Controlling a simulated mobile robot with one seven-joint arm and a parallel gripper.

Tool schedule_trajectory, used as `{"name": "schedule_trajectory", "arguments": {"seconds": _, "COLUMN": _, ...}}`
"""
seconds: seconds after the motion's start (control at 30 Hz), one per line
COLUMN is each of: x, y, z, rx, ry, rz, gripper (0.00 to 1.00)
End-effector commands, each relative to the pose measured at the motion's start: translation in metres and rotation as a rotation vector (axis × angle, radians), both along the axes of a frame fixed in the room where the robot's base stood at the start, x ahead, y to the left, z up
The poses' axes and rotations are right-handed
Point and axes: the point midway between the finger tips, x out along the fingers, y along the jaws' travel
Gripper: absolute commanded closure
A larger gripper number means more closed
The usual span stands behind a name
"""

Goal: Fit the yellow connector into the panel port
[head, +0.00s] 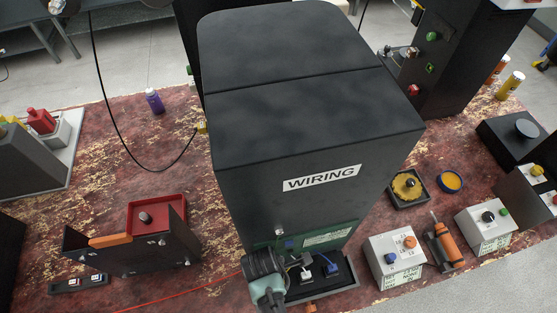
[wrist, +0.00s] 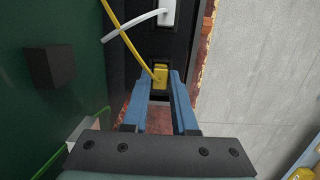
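The yellow connector (wrist: 160,77) stands in a black holder in the wrist view, with a yellow cable rising from its top. My gripper (wrist: 163,76) has two blue fingers, apart, with the connector between or just beyond their tips; I cannot tell if they touch it. In the head view my gripper (head: 268,292) is low in front of the black WIRING box (head: 320,140) and hides the yellow connector. The green panel (head: 325,238) is on the box's lower front; it fills the left of the wrist view (wrist: 45,120) with a dark block on it. I cannot make out the port.
A white connector (wrist: 168,12) stands beyond the yellow one. A blue connector (head: 331,267) is in the same black tray (head: 347,272). A white button box (head: 393,261) and an orange-handled tool (head: 445,248) stand to the right.

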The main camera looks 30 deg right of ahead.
Motion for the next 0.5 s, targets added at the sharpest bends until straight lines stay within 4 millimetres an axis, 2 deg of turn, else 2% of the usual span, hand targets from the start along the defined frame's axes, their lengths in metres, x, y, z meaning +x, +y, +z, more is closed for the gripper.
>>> {"name": "schedule_trajectory", "arguments": {"seconds": 0.03, "x": 0.0001, "y": 0.0000, "z": 0.0004, "rx": 0.000, "ry": 0.000, "rz": 0.000, "gripper": 0.63}}
{"name": "schedule_trajectory", "arguments": {"seconds": 0.1, "x": 0.0001, "y": 0.0000, "z": 0.0004, "rx": 0.000, "ry": 0.000, "rz": 0.000, "gripper": 0.50}}
{"name": "schedule_trajectory", "arguments": {"seconds": 0.13, "x": 0.0001, "y": 0.0000, "z": 0.0004, "rx": 0.000, "ry": 0.000, "rz": 0.000, "gripper": 0.49}}
{"name": "schedule_trajectory", "arguments": {"seconds": 0.5, "x": 0.0002, "y": 0.0005, "z": 0.0063, "rx": 0.000, "ry": 0.000, "rz": 0.000, "gripper": 0.49}}
